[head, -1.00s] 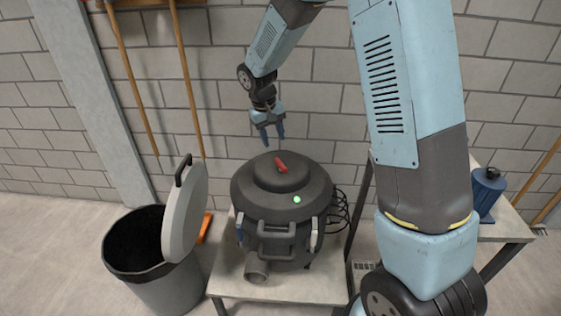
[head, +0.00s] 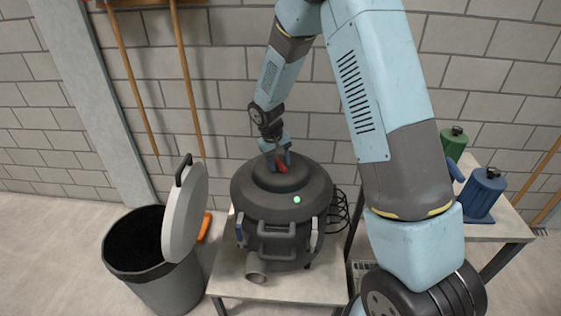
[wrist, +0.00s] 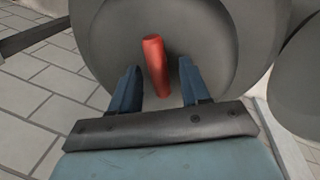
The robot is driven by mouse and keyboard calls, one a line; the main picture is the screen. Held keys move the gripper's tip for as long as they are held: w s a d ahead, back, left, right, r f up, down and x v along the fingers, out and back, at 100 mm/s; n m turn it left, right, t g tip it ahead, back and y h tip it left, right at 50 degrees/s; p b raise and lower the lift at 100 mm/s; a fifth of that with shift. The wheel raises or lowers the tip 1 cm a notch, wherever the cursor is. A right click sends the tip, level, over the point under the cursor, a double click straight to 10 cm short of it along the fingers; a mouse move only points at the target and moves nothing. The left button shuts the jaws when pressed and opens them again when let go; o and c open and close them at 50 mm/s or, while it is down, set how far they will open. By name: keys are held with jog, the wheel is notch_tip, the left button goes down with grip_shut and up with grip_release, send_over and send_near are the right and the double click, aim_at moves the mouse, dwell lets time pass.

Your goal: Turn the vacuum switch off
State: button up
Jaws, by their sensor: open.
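The vacuum (head: 282,205) is a dark grey drum on a small table, with a domed lid. My gripper (head: 278,160) is at the switch, pointing down at the lid. In the wrist view the red switch (wrist: 156,67) lies between and a little beyond my two blue fingers (wrist: 158,86), with a gap on both sides. My gripper is open and holds nothing. Part of the switch is hidden by my fingers in the head view.
A bin (head: 150,272) with its grey lid (head: 186,213) raised stands to the left. A blue canister (head: 484,195) and a green canister (head: 453,142) stand on a bench at the right.

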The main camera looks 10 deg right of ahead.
grip_shut()
jog(key=shift+d, duration=0.15)
dwell(0.4)
jog(key=shift+n, duration=0.3)
jog(key=n, duration=0.4)
jog(key=shift+s+a+t, duration=0.15)
jog(key=shift+a+t, duration=0.1)
jog(key=shift+t, duration=0.15)
jog(key=n+y, duration=0.1)
jog(key=n, duration=0.3)
jog(key=shift+s+n, duration=0.15)
jog(key=shift+n, duration=0.15)
jog(key=shift+s+n+t+y, duration=0.1)
jog(key=shift+n+t+y, duration=0.2)
jog(key=shift+n, duration=1.1)
